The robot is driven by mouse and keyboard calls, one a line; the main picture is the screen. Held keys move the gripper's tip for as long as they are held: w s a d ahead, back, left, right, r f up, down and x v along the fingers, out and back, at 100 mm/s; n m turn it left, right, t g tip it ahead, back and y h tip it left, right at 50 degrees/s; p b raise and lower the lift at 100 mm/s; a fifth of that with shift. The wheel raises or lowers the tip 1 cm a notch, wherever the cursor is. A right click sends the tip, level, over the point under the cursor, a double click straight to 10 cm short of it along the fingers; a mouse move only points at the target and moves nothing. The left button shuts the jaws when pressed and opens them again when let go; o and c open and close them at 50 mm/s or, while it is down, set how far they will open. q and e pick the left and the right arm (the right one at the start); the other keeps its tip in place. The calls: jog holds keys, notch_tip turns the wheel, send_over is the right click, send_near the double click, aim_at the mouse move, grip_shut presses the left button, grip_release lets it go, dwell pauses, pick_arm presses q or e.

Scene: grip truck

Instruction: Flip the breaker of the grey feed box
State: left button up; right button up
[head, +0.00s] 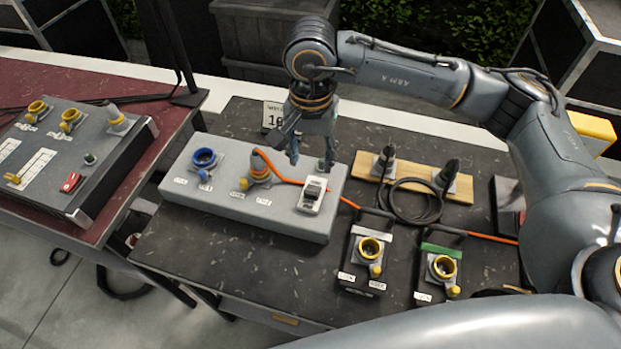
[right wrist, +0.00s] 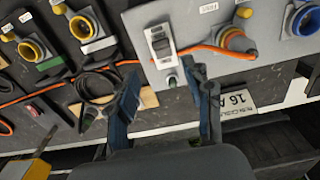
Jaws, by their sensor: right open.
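The grey feed box (head: 222,208) lies on the dark table, with a blue socket (head: 204,158), an orange cable's plug (head: 260,168) and a breaker (head: 312,196) along its top. The breaker is a pale plate with a dark switch at the box's right end. My right gripper (head: 311,160) is open and empty, fingers pointing down over the box's back right, just behind the breaker. In the right wrist view, the breaker (right wrist: 161,45) shows just beyond the gap between the open fingertips (right wrist: 166,82). Which way its switch is set is unclear. My left gripper is out of view.
Two small black boxes with yellow sockets (head: 369,249) (head: 443,268) stand front right. A wooden board (head: 397,177) holds two dark plugs and a coiled cable. A "16 A" card (head: 274,116) stands behind. Another box with a red switch (head: 71,182) is on the left table.

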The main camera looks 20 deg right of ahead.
jog(key=p, duration=0.2)
send_over(311, 191)
notch_tip(311, 191, down, 6)
jog(key=shift+r, duration=0.15)
notch_tip(311, 191, down, 4)
jog(key=shift+r+p, duration=0.1)
jog(key=shift+p, duration=0.3)
jog(key=shift+w+f, duration=0.1)
jog(key=shift+f, duration=0.6)
grip_shut()
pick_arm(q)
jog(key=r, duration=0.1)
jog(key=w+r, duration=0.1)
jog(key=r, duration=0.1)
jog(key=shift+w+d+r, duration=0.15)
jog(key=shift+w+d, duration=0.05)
